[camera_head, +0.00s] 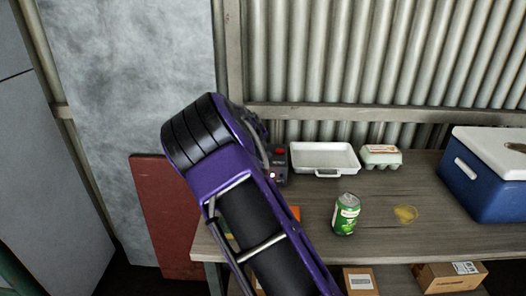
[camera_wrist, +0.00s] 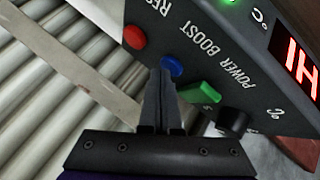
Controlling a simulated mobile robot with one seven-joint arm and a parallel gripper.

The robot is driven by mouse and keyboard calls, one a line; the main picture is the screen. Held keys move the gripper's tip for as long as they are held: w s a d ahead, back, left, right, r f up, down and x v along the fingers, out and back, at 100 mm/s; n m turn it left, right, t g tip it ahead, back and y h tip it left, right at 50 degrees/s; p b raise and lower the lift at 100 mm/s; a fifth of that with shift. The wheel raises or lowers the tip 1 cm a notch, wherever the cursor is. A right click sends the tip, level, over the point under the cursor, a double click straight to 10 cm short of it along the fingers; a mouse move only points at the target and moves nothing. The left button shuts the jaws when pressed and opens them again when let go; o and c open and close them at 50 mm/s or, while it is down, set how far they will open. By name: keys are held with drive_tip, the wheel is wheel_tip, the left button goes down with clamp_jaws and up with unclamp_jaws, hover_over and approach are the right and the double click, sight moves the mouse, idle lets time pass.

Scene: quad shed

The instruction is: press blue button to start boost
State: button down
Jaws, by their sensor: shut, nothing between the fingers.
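The blue button (camera_wrist: 172,66) is on the dark control box (camera_wrist: 225,55) in the wrist view, beside the "POWER BOOST" lettering. My gripper (camera_wrist: 163,76) is shut and empty, with its fingertips right at the near edge of the blue button. I cannot tell whether they touch it or whether it is pressed in. In the head view the control box (camera_head: 279,172) stands at the left part of the bench, partly behind my arm, and my gripper is hidden there.
A red button (camera_wrist: 134,37), a green switch (camera_wrist: 200,93) and a black knob (camera_wrist: 233,122) sit near the blue button. A red display (camera_wrist: 298,62) is lit. A white tray (camera_head: 324,173), egg carton (camera_head: 381,157), green can (camera_head: 346,214) and blue cooler (camera_head: 482,185) stand on the bench.

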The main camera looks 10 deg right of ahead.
drive_tip(key=shift+f, duration=0.2)
drive_tip(key=shift+r, duration=0.1)
drive_tip(key=shift+r+p, duration=0.35)
drive_tip(key=shift+r, duration=0.45)
drive_tip(key=shift+r+p, duration=1.35)
drive_tip(key=shift+r, duration=1.2)
